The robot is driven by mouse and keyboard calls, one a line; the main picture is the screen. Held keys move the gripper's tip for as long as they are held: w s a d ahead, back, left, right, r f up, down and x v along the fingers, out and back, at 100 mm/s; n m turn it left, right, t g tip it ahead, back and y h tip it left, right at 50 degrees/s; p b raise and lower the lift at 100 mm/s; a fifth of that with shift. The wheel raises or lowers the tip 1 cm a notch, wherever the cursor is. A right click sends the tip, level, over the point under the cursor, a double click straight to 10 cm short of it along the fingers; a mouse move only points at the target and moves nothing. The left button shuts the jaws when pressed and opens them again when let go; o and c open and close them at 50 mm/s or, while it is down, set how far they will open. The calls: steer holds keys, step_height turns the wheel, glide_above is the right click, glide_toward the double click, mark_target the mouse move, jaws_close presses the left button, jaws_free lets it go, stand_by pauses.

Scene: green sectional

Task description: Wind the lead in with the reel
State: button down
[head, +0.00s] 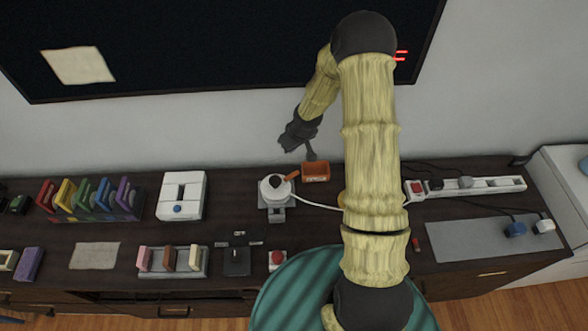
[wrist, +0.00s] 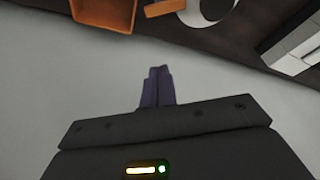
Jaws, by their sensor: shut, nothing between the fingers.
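The reel (head: 270,188) is a white round drum on a grey stand on the dark cabinet top, with an orange crank handle (head: 291,176) at its upper right. A white lead (head: 318,205) runs from it to the right and passes behind my arm. My gripper (head: 311,155) is shut and empty, above and behind the reel, near the orange tray. In the wrist view my closed fingers (wrist: 157,76) point toward the handle (wrist: 165,7) and the white reel (wrist: 212,14), apart from both. The lead's far end is hidden by my arm.
The small orange tray (head: 316,171) stands right of the reel. A white switch box (head: 181,195) is to the left. A power strip (head: 490,185) and grey mat (head: 470,238) are at right. A red button (head: 277,259) is in front. The wall is close behind.

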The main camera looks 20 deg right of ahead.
steer(key=p+x, duration=0.2)
steer(key=x, duration=0.8)
steer(key=shift+s, duration=0.15)
steer(key=s+p, duration=0.1)
steer(key=s+d+p, duration=0.1)
steer(key=s, duration=0.1)
steer(key=shift+r, duration=0.1)
steer(key=shift+s+d, duration=0.2)
steer(key=shift+s, duration=0.1)
steer(key=shift+s+f, duration=0.1)
steer(key=shift+f, duration=0.1)
